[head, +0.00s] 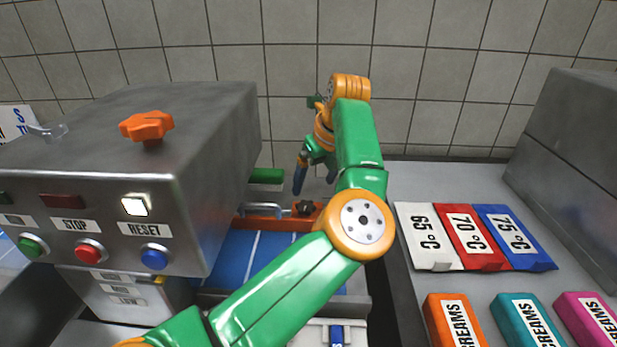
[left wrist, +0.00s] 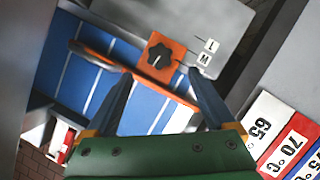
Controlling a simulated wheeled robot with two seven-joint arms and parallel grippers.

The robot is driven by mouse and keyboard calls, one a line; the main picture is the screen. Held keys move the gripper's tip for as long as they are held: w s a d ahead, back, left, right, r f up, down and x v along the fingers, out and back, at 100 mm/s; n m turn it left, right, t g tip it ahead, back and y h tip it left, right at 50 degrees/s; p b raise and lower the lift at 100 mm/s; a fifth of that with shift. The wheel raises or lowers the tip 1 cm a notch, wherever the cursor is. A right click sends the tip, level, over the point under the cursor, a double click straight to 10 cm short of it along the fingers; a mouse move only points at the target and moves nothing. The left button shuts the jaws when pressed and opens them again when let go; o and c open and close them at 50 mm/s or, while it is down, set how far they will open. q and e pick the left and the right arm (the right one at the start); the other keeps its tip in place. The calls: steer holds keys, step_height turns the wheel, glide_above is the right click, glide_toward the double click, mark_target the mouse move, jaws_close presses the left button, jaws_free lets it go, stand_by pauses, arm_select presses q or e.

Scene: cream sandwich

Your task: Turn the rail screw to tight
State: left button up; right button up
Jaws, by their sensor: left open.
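The rail screw (head: 305,208) is a dark lobed knob on an orange block of the orange guide rail (head: 265,223), above the blue belt. In the left wrist view the black screw (left wrist: 159,58) sits on the orange block, with a thin light mark on its top. My left gripper (head: 315,182) is open and empty near the screw, its blue fingers pointing down. In the left wrist view the two fingertips (left wrist: 160,76) lie on either side of the screw's lower part; I cannot tell how far above it they are. My right gripper is not in view.
A steel machine (head: 215,140) with an orange top knob (head: 147,126) and push buttons stands left. White L and M labels (left wrist: 206,53) lie beside the screw. Temperature cards (head: 470,235) and coloured CREAMS boxes (head: 455,320) rest on the right counter.

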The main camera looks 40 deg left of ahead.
mark_target(306, 206)
arm_select(q)
steer(key=shift+n, duration=0.5)
steer(key=x, duration=0.7)
steer(key=shift+a+f+p, duration=0.1)
steer(key=shift+f+p, duration=0.25)
steer(key=shift+f, duration=0.05)
steer(key=shift+c, duration=0.2)
